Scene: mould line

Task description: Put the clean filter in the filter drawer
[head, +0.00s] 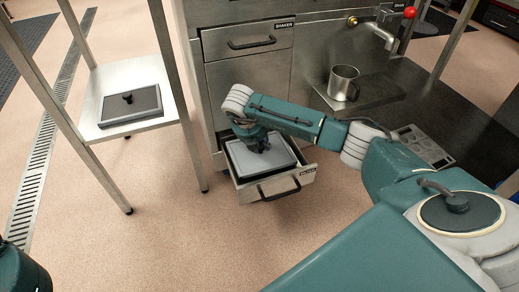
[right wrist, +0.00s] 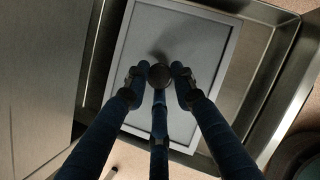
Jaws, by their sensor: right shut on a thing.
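The filter drawer (head: 283,187) is pulled open low on the steel cabinet. A light grey framed filter (head: 277,160) lies in it, and it fills much of the right wrist view (right wrist: 195,45). My right gripper (head: 259,147) reaches down over this filter. In the right wrist view its fingers are shut around the round dark knob (right wrist: 159,75) in the filter's middle. Whether the filter rests on the drawer floor I cannot tell. Another, darker grey filter (head: 145,100) with a black knob lies on the side stand at left. My left gripper is out of view.
The side stand (head: 108,78) is left of the cabinet, with open floor between. A shut drawer (head: 247,41) labelled SHAKER is above the open one. A metal mug (head: 343,82) stands under the tap (head: 375,30) on the right.

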